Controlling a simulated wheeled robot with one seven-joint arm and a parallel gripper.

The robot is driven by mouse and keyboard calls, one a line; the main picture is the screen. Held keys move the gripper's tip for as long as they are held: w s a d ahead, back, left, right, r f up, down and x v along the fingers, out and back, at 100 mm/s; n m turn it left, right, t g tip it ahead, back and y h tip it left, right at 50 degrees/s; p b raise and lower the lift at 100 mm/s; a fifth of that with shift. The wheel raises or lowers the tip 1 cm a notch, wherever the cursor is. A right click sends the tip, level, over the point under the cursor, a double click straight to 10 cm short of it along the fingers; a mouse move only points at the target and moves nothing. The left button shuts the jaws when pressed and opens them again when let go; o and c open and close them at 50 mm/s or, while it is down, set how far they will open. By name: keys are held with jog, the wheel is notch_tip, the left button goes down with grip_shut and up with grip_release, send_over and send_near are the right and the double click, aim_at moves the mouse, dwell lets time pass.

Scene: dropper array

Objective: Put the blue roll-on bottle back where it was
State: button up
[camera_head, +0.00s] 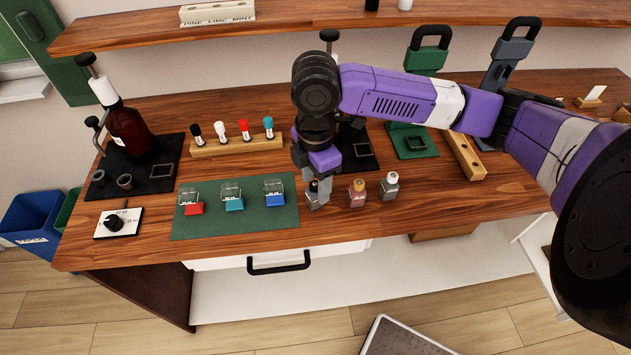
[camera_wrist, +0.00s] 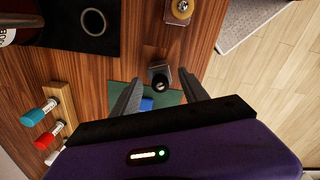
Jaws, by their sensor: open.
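My gripper (camera_head: 317,193) points down over the front of the bench, just right of the green mat. It also shows in the wrist view (camera_wrist: 159,77), where its two fingers are spread. A small dark-topped bottle (camera_wrist: 160,82) stands upright between the fingertips, with gaps on both sides. In the head view the fingers mostly hide this bottle, and I cannot make out its colour well enough to be sure it is the blue roll-on bottle. Two similar bottles stand to its right, one with an amber-pink top (camera_head: 357,192) and one pale grey (camera_head: 389,186).
The green mat (camera_head: 245,222) holds red (camera_head: 193,208), teal (camera_head: 233,203) and blue (camera_head: 275,196) glass containers. Behind it a wooden rack (camera_head: 236,146) holds several coloured droppers. A brown pump bottle (camera_head: 129,130) stands left. Bare wood lies along the front edge.

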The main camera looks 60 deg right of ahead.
notch_tip(320, 180, up, 12)
jog(key=w+a+r+m+t+y, duration=0.25)
jog(key=w+a+t, duration=0.3)
jog(key=a, duration=0.45)
jog(key=w+a+r+m+t+y, duration=0.2)
jog(key=w+a+m+t+y, duration=0.15)
jog(key=w+a, duration=0.45)
jog(key=w+a+r+m+t+y, duration=0.25)
jog(key=a+t+y, duration=0.2)
jog(key=a, duration=0.75)
jog(key=s+d+f+m+t+h, duration=0.4)
jog(key=s+f+m+h, duration=0.5)
jog(key=s+f, duration=0.6)
jog(key=s+d+n+g, duration=0.1)
jog(key=s+d+n, duration=0.1)
jog(key=s, duration=0.7)
jog(key=s+d+f+n+g+h, duration=0.1)
jog(key=s+d+n, duration=0.2)
jog(key=s, duration=0.7)
jog(key=shift+s+d+f+g+b, duration=0.15)
jog(key=shift+s+d+g+b, duration=0.2)
jog(key=shift+d, duration=0.75)
